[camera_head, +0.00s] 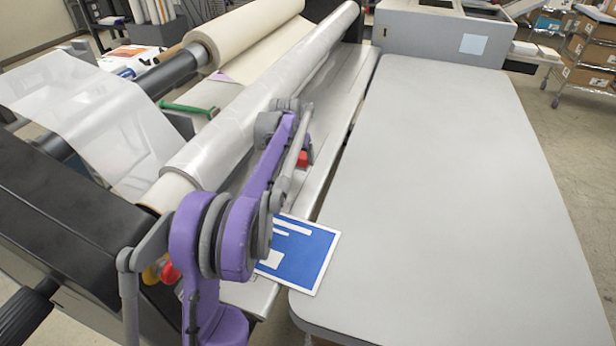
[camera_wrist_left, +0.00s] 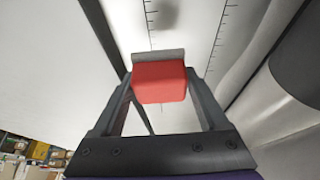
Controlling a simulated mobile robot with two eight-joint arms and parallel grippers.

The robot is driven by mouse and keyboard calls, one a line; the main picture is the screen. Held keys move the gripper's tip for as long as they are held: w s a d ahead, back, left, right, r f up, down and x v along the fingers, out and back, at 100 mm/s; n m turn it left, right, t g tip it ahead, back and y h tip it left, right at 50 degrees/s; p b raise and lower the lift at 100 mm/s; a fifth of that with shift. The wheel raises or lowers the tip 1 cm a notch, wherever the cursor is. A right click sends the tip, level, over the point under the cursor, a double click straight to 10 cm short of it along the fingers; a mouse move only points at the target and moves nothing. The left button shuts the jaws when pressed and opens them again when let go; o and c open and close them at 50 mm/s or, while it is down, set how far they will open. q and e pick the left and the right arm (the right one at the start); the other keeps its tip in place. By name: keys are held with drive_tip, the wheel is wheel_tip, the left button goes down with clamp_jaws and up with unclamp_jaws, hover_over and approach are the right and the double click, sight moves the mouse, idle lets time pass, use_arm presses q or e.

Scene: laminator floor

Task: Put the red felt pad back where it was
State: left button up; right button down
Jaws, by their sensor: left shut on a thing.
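The red felt pad (camera_wrist_left: 158,84) is a small red block with a grey strip along its far edge. It sits between the fingers of my left gripper (camera_wrist_left: 160,72), which is shut on it. In the head view, a bit of the red pad (camera_head: 303,159) shows beside my left gripper (camera_head: 298,142), over the long metal bed of the laminator (camera_head: 338,125). My purple arm hides much of the gripper there. The wrist view shows ruler-like marks (camera_wrist_left: 220,35) on the pale surface beyond the pad. I cannot tell whether the pad touches that surface. My right gripper is not shown.
A film-wrapped roller (camera_head: 250,105) runs along the left of the bed. A wide grey table (camera_head: 450,180) stands to the right, its top clear. A blue and white printed sheet (camera_head: 312,262) lies at the bed's near end. A green handle (camera_head: 187,108) is left of the roller.

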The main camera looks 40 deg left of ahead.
sight(302, 179)
use_arm(q)
drive_tip(key=shift+f, duration=3.25)
drive_tip(key=shift+f, duration=0.25)
drive_tip(key=o, duration=1.1)
drive_tip(key=shift+r, duration=0.1)
drive_tip(key=v, duration=1.2)
drive_tip(key=s+d+m, duration=0.1)
drive_tip(key=s+d, duration=0.4)
drive_tip(key=d, duration=0.3)
drive_tip(key=s+d+m, duration=0.1)
drive_tip(key=s+d, duration=0.3)
drive_tip(key=d, duration=0.4)
drive_tip(key=shift+m+t+h, duration=0.7)
drive_tip(key=shift+m, duration=0.1)
drive_tip(key=s+d+f, duration=0.3)
drive_tip(key=s+d, duration=0.1)
drive_tip(key=s, duration=0.1)
drive_tip(key=s+d+f, duration=0.3)
drive_tip(key=s+d, duration=0.1)
drive_tip(key=s, duration=0.2)
drive_tip(key=s+d+f, duration=0.3)
drive_tip(key=s+d, duration=0.1)
drive_tip(key=s, duration=0.2)
drive_tip(key=shift+d+f, duration=0.25)
drive_tip(key=shift+d, duration=0.1)
